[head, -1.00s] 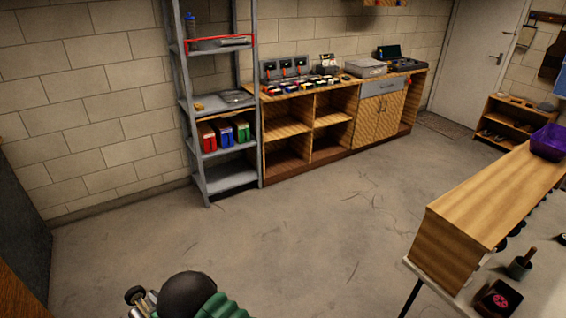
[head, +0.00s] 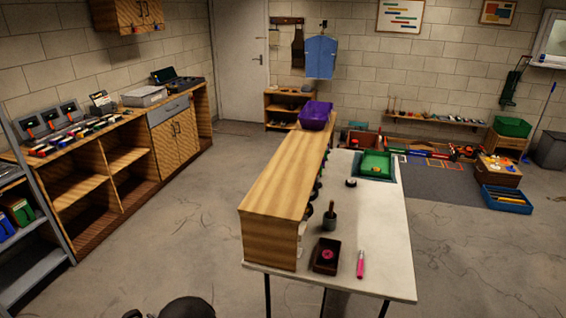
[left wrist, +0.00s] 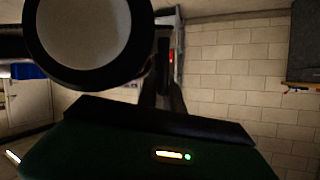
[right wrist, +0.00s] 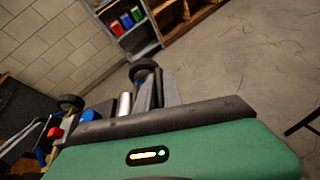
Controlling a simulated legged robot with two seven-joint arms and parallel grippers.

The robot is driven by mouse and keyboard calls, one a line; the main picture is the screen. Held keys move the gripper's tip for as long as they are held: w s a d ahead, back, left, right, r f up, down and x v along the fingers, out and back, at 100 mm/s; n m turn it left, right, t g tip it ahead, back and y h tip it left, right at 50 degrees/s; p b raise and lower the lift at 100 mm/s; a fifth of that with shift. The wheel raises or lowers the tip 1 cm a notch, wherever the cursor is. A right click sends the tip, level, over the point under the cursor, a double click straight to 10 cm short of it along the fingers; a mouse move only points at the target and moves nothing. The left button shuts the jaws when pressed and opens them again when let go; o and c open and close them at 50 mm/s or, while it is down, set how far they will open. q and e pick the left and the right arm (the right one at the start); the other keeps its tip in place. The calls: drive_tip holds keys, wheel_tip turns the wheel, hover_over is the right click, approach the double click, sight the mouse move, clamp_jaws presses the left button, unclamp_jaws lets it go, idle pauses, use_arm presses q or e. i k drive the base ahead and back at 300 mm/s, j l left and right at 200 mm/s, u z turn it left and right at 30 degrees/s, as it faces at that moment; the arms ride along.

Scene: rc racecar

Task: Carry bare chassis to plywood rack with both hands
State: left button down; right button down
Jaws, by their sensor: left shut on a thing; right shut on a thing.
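The bare chassis shows in the right wrist view as a frame with black wheels, a silver cylinder (right wrist: 124,105), a blue part (right wrist: 90,117) and a red part (right wrist: 55,133). My right gripper (right wrist: 157,90) is shut on the chassis. In the left wrist view a large black wheel with a pale hub (left wrist: 84,38) fills the upper left. My left gripper (left wrist: 164,95) is shut on the chassis; the contact is dark.
The white table (head: 385,240) holds a dark tray (head: 325,256), a pink tool (head: 360,264) and a green tray (head: 376,164). A wooden bench (head: 110,150) and grey shelf (head: 40,265) line the left. Floor between is clear.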

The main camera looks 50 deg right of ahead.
sight(288, 178)
drive_tip(key=z, duration=1.4)
